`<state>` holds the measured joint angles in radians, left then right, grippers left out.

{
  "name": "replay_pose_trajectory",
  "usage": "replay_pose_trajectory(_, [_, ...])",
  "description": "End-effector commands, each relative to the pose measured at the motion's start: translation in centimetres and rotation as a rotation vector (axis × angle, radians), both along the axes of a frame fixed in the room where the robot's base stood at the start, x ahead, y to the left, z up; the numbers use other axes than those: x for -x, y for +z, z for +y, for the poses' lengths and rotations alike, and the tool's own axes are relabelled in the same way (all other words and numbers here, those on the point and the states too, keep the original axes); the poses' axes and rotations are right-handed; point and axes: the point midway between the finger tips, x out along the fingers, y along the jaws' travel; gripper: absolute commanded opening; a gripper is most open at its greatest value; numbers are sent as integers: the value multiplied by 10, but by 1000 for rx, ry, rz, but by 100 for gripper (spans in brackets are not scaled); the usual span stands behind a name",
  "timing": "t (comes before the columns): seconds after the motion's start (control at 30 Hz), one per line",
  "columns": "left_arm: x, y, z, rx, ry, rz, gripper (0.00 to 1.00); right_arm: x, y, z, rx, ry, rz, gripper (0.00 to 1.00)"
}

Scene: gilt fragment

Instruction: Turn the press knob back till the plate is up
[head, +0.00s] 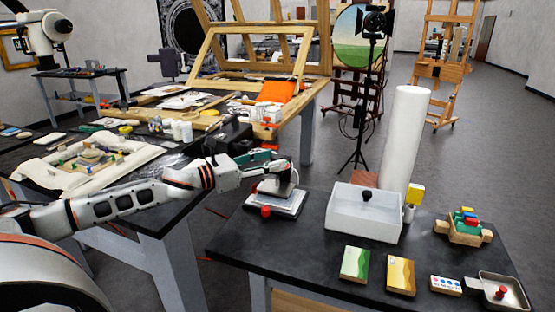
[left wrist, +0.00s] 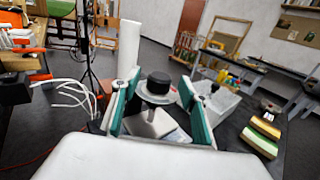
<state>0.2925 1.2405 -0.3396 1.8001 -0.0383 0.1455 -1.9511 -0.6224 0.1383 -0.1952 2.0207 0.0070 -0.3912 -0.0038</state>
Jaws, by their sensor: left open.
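The small press (head: 276,203) stands on the near dark table, with a flat grey base and a red part at its front left corner. Its black knob (left wrist: 160,82) sits on a pale round collar above a light plate (left wrist: 155,124) in the left wrist view. My left gripper (head: 268,163) reaches in from the left at the height of the press top. Its teal fingers (left wrist: 159,88) are open, one on each side of the knob, with gaps visible. In the head view the gripper partly hides the knob. I cannot tell the plate's exact height. My right gripper is not in view.
Painted blocks (head: 355,263), a metal tray (head: 504,291) and a wooden rack (head: 463,229) lie farther right. A cluttered table (head: 165,215) is under my left arm.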

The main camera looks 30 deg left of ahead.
Motion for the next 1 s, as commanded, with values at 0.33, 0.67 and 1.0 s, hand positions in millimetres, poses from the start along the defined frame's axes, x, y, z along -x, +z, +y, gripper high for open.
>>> replay_pose_trajectory(0.33, [-20, 1, -10, 1, 0, -2, 44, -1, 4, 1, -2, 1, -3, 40])
replay_pose_trajectory(0.67, [-25, 0, -12, 0, 0, 0, 44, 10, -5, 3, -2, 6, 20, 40])
replay_pose_trajectory(1.0, [-24, 0, -12, 0, 0, 0, 5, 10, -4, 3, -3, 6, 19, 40])
